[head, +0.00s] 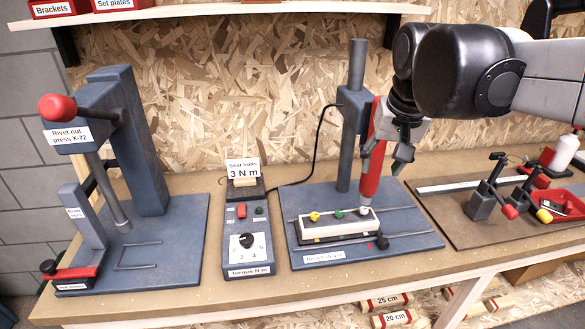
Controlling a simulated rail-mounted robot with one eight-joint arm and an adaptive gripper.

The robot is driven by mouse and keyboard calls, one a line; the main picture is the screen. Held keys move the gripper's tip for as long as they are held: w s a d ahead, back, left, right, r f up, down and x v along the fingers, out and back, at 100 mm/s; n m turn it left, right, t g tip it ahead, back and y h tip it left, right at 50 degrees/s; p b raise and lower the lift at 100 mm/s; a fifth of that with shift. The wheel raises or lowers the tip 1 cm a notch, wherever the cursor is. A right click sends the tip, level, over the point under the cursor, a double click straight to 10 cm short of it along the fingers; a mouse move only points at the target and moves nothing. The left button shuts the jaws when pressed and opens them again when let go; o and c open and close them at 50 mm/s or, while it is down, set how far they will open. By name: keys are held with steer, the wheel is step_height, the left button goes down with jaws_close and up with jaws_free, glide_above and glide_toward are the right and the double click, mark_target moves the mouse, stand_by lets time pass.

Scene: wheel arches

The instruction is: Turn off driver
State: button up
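The bench driver stands on a blue-grey base with a dark post (356,120); its red driver body (370,183) points down over a white-topped block (330,226) with coloured bolts on it. To its left is the torque control box (247,263), labelled "Torque N m". The box has a red button (241,210), a small green button (258,211) and a black dial (247,241) on a numbered white plate. My gripper (402,158) hangs beside the upper part of the red driver, on its right. Whether it touches the driver, and its finger gap, I cannot tell.
A "Seat bolts 3 N m" sign (243,169) stands behind the control box. The rivet nut press (145,150) is at left. At right a dark board (455,225) holds clamps and a red tray (568,204). A shelf (230,9) runs above.

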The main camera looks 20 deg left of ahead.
steer(key=w+a+f+n+g, duration=0.1)
steer(key=w+a, duration=0.1)
steer(key=a, duration=0.6)
steer(key=w+a+f+g, duration=0.1)
steer(key=w+a, duration=0.1)
steer(key=a, duration=0.7)
steer(key=n+g+h, duration=0.1)
steer(key=n, duration=0.1)
glide_above(242, 207)
step_height(242, 207, down, 8)
step_height(242, 207, down, 13)
steer(key=shift+s+f, duration=0.1)
steer(key=shift+f, duration=0.05)
jaws_close()
